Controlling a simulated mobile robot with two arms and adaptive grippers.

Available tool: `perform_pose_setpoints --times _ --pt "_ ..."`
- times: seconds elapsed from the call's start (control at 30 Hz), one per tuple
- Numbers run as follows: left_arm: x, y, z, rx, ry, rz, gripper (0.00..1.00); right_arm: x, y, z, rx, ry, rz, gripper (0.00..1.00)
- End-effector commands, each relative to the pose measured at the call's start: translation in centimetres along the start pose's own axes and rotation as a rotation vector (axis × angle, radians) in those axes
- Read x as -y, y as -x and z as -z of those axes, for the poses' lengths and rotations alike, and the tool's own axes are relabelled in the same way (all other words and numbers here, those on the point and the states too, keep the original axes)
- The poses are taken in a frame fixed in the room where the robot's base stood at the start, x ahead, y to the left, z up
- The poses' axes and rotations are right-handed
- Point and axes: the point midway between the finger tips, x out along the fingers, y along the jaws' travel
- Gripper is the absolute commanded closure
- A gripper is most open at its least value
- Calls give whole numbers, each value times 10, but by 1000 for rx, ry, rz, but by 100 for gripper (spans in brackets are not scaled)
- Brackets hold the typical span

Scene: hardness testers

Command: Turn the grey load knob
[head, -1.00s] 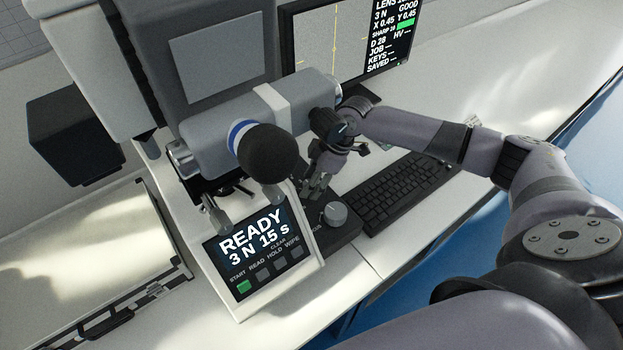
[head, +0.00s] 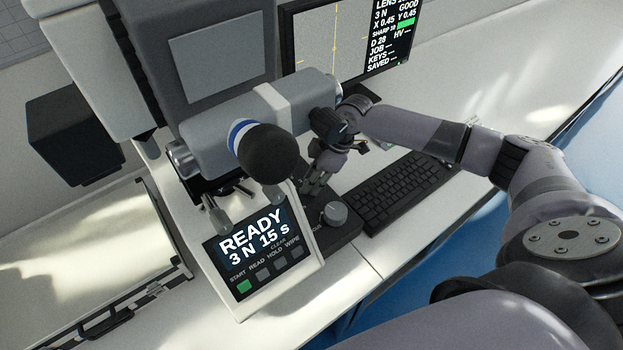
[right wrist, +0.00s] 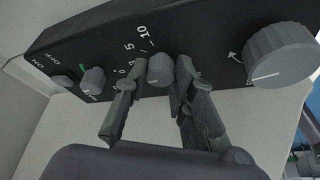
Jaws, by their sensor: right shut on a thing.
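A small grey knob (right wrist: 159,69) with a pointer line sits on the dark control box beside a printed scale with 5 and 10. My right gripper (right wrist: 152,80) is shut on this knob, one finger on each side, in the right wrist view. In the head view my right gripper (head: 313,187) reaches down to the box beside the tester, and its fingers hide the knob. The knob's own name is not readable, so I cannot confirm that it is the load knob. My left gripper is not in view.
A larger grey knob (right wrist: 280,55) is on the same box, right of the fingers; it also shows in the head view (head: 335,213). Another small knob (right wrist: 93,80) and a switch (right wrist: 64,80) are to the left. The keyboard (head: 400,192) and tester panel (head: 250,290) flank the box.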

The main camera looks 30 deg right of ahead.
Motion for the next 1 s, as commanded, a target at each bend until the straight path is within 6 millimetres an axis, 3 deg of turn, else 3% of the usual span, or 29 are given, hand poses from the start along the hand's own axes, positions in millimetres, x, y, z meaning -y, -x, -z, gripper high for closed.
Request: perform_pose_setpoints --times 0.7,1.0 --pt "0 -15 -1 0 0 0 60 -4 -1 2 -3 465 191 100" --pt "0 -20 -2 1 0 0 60 -5 0 2 -2 581 238 100"
